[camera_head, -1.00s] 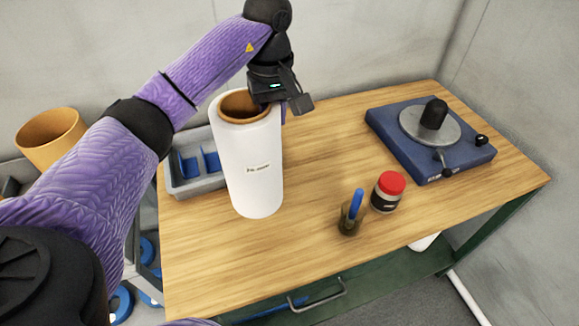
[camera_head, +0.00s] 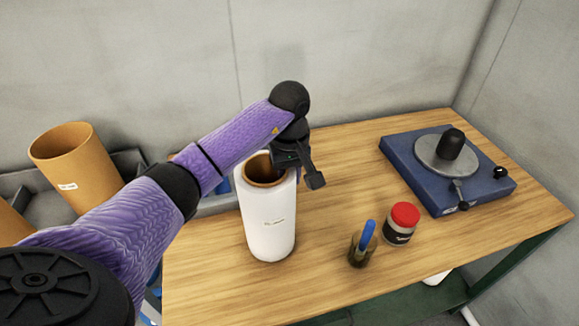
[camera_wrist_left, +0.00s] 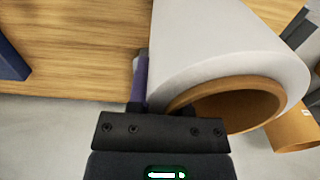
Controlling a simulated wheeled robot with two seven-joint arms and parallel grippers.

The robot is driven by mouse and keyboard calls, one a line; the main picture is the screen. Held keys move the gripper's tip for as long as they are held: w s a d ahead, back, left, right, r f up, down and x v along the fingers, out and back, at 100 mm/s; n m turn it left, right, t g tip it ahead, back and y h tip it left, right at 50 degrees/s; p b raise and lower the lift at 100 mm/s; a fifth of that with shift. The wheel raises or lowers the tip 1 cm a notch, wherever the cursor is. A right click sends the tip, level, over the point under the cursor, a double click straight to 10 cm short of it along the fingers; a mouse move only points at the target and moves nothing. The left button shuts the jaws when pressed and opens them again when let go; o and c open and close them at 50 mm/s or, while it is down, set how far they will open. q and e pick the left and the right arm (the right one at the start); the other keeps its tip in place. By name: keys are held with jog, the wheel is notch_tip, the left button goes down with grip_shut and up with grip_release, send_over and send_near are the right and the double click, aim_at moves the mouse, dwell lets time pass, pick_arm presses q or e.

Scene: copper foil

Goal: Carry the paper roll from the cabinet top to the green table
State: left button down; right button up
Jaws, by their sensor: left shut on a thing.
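The white paper roll (camera_head: 270,220) stands upright at the left part of the wooden top (camera_head: 335,175) of the green-framed table. I cannot tell whether the roll's base touches the top. My right gripper is not in view.
A blue device with a round plate (camera_head: 425,180) sits at the back right. A red-lidded jar (camera_head: 402,222) and a small cup with a blue stick (camera_head: 362,248) stand right of the roll. A brown tube (camera_head: 75,165) and grey bins are at left.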

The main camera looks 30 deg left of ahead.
pick_arm(q)
jog(key=c, duration=0.5)
grip_release()
jog(key=shift+c, duration=0.2)
jog(key=shift+r, duration=0.15)
notch_tip(320, 180, up, 12)
jog(key=shift+p, duration=0.9)
